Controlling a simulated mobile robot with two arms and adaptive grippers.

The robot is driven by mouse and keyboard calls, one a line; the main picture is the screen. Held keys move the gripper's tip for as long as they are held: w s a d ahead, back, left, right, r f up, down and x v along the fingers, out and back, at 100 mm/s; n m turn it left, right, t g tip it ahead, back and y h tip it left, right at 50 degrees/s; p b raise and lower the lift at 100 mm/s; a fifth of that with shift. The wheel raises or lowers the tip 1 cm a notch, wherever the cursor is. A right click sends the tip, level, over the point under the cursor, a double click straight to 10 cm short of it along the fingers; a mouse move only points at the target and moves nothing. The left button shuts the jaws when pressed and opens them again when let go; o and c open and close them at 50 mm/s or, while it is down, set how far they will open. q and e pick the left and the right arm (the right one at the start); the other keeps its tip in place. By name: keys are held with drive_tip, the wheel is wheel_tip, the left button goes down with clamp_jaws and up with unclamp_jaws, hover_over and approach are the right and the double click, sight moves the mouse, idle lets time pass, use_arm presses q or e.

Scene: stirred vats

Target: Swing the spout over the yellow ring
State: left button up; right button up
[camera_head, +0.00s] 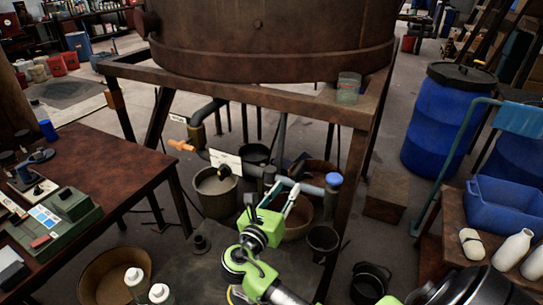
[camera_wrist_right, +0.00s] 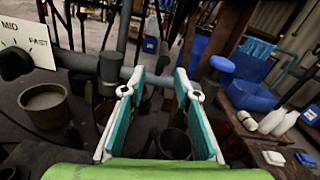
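The spout (camera_head: 313,189) is a grey pipe under the rusty vat, with a blue-capped end at its right. It also shows in the right wrist view (camera_wrist_right: 165,79), running across behind my fingertips. My right gripper (camera_head: 284,188) is green with teal fingers and is just in front of the pipe. In the right wrist view it is open (camera_wrist_right: 160,84), its fingers apart with nothing held between them. I cannot tell whether a fingertip touches the pipe. My left gripper is not in view. I cannot make out a yellow ring in either view.
The vat (camera_head: 265,45) stands on a rusty frame with legs around the spout. A grey bucket (camera_head: 216,196), a brown basin (camera_head: 296,229) and a dark pot (camera_head: 323,241) stand below. A white speed plate (camera_wrist_right: 25,42) is at the left. A table (camera_head: 110,165) stands left, blue barrels (camera_head: 440,125) right.

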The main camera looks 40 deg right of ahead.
drive_tip(key=shift+r, duration=0.7)
drive_tip(key=shift+w+d+r, duration=0.1)
drive_tip(key=shift+d+r, duration=0.05)
drive_tip(key=shift+d, duration=0.15)
drive_tip(key=x, duration=1.3)
drive_tip(key=shift+p, duration=0.35)
clamp_jaws()
